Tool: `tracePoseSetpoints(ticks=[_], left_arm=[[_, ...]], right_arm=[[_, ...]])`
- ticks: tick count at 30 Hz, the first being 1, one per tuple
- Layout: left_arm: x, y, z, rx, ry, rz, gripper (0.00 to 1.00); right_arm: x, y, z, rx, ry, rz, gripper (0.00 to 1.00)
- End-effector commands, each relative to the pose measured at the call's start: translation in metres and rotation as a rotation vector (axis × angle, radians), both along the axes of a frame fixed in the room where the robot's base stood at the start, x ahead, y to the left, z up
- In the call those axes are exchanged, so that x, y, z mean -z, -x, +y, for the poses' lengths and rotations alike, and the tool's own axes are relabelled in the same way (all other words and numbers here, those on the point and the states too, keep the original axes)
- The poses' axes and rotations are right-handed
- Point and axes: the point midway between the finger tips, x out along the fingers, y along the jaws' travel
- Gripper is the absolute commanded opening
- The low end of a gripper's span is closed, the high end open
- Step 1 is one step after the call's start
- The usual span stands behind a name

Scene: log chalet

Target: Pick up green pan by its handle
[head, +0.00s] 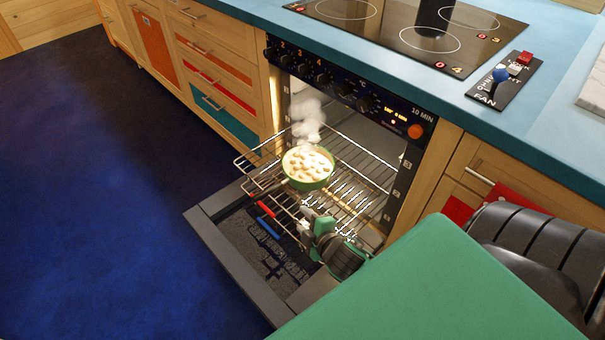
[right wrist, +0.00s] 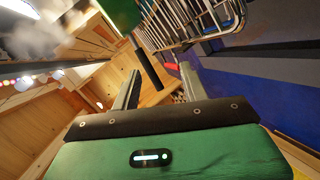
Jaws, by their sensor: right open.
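The green pan (head: 308,182) sits on the pulled-out oven rack, filled with pale round pieces and steaming. Its dark handle (head: 268,187) points to the lower left in the head view. My right gripper (head: 318,222) is open and empty, below and slightly right of the pan in that view. In the right wrist view, the pan's green side (right wrist: 118,12) shows at the top edge, and its dark handle (right wrist: 148,68) appears between the two open fingers (right wrist: 159,72), seemingly beyond their tips. My left gripper is not in view.
The wire rack (head: 352,180) juts from the open oven. The lowered oven door (head: 225,240) lies under it. A red bar (head: 266,209) and a blue bar (head: 268,228) show near the rack's front. A blue counter (head: 560,120) is above; open floor (head: 90,200) lies left.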

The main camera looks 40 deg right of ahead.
Motion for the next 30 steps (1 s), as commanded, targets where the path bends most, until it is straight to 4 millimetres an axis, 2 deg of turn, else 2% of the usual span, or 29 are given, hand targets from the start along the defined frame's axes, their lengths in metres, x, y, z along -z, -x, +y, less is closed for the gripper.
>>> tracePoseSetpoints(ticks=[3, 9, 14, 24, 30], left_arm=[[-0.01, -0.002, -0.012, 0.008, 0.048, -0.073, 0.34], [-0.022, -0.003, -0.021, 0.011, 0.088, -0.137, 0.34], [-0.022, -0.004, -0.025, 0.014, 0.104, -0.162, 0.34], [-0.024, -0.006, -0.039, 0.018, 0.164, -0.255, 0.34], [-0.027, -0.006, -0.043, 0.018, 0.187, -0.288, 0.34]], right_arm=[[-0.003, -0.014, -0.002, -0.104, 0.137, -0.097, 0.45], [-0.008, -0.023, -0.001, -0.194, 0.251, -0.177, 0.45], [-0.006, -0.038, 0.0, -0.202, 0.262, -0.186, 0.45], [0.005, -0.09, 0.001, -0.199, 0.257, -0.184, 0.45], [0.008, -0.106, 0.002, -0.199, 0.257, -0.183, 0.45]])
